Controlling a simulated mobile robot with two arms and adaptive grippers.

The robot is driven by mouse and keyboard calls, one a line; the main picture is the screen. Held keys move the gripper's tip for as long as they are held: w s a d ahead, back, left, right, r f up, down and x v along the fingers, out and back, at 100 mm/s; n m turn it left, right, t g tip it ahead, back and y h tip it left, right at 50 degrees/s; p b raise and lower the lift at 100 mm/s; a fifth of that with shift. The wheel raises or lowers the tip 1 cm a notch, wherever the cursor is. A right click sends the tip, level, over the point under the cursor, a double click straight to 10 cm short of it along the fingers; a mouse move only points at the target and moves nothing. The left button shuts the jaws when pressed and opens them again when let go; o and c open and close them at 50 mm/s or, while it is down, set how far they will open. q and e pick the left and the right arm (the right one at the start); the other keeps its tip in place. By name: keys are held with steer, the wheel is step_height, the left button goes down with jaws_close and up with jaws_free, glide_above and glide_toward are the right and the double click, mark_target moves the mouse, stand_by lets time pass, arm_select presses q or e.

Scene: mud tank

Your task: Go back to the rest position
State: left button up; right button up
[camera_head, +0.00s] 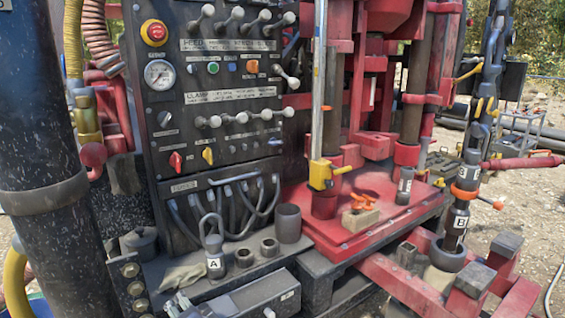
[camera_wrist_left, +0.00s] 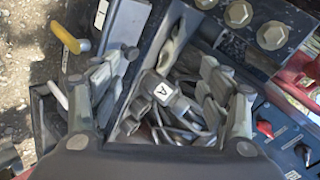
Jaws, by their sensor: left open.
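My left gripper (camera_wrist_left: 168,64) shows in the left wrist view, with its two fingers spread wide apart. A grey metal piece with a white label A (camera_wrist_left: 165,92) appears between the fingers. I see no finger closed on it, and the gap on either side is visible. In the head view a grey piece with a ring on top and a label A (camera_head: 213,262) stands upright on the dark shelf below the control panel. I cannot make out my left gripper for certain in the head view. My right gripper is in neither view.
The control panel (camera_head: 222,150) with levers and knobs stands behind the shelf. A thick black post (camera_head: 40,150) is at the left. A red platform (camera_head: 372,215) carries a wooden block (camera_head: 359,220). A tool labelled B (camera_head: 460,222) stands upright at the right.

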arm_select(q)
steer(key=s+a+f+n+g+h, duration=0.1)
steer(key=s+f+n+g+h, duration=0.2)
steer(key=s+f, duration=0.95)
steer(key=s+d+f+n+g+h, duration=0.1)
steer(key=s+g, duration=0.1)
steer(key=s, duration=0.7)
steer(key=s+f+n+g+h, duration=0.1)
steer(key=s+g+h, duration=0.1)
steer(key=s, duration=0.8)
step_height(320, 180, down, 23)
steer(key=p, duration=0.1)
steer(key=s+a+f+g+p, duration=0.1)
steer(key=s+a+f+g, duration=0.1)
steer(key=s+f, duration=1.5)
steer(key=shift+s+a, duration=0.3)
steer(key=shift+s, duration=0.2)
